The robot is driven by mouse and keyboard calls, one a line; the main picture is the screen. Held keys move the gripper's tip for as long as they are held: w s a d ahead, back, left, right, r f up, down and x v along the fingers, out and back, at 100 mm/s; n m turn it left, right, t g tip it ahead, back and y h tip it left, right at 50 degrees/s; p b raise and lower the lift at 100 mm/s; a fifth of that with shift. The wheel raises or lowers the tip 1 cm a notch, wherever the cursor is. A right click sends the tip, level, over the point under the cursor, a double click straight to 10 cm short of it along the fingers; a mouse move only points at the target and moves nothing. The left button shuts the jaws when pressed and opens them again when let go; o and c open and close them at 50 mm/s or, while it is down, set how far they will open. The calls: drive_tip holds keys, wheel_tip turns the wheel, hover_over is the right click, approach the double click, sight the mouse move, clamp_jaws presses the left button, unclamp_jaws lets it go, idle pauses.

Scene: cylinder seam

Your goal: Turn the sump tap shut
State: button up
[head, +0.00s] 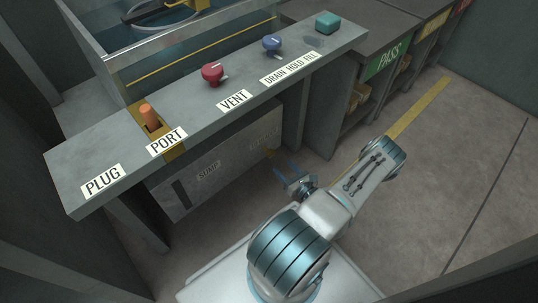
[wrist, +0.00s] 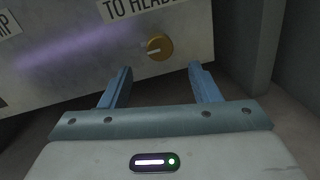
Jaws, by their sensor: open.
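The tap is a round orange-yellow knob (wrist: 159,47) with a pale pointer mark, on the front of a grey panel (wrist: 90,55). The mark points left and slightly down. A label above it reads "TO HEADE…", cut off by the frame; another at the left edge ends in "P".
The bench top (head: 75,165) above holds an orange plug (head: 149,115), a red knob (head: 212,73), a blue knob (head: 271,43) and a teal block (head: 327,22). A grey post (wrist: 262,45) stands right of the panel. Open floor (head: 460,150) lies to the right.

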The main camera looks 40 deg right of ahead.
sight(272, 155)
drive_tip(key=w+b, duration=0.3)
drive_tip(key=w, duration=0.7)
drive_tip(key=shift+d, duration=0.1)
drive_tip(key=shift+c, duration=0.3)
drive_tip(key=c, duration=0.9)
